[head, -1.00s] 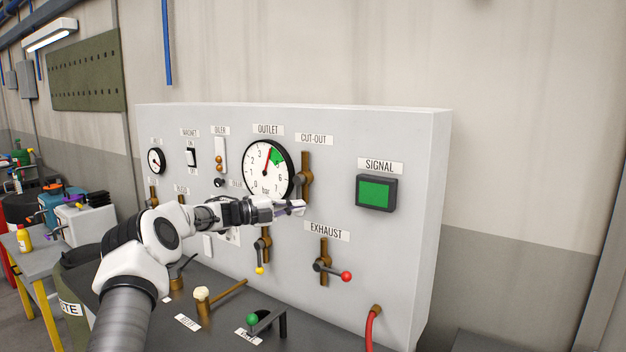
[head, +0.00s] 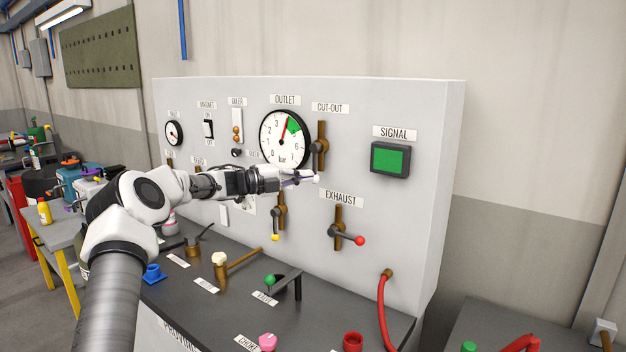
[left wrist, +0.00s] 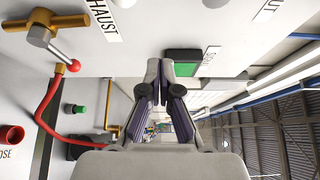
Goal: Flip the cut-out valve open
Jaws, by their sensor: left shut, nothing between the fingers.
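The cut-out valve (head: 321,146) is a brass vertical fitting with a grey hub, under the CUT-OUT label on the panel, right of the outlet gauge. My left gripper (head: 312,179) is shut and empty, in front of the panel at the valve's lower end. A pale rounded spot shows at the fingertips; I cannot tell whether it belongs to the valve's lever. The lever is otherwise not clear, and contact cannot be told. In the left wrist view the shut fingers of my left gripper (left wrist: 161,75) show, and the cut-out valve does not. My right gripper is not in view.
The exhaust valve (head: 337,228) with a red knob is below the cut-out valve. A yellow-knobbed valve (head: 279,213) is under my left gripper. A green signal screen (head: 390,159) is to the right. A red hose (head: 382,308) and several bench levers stand below.

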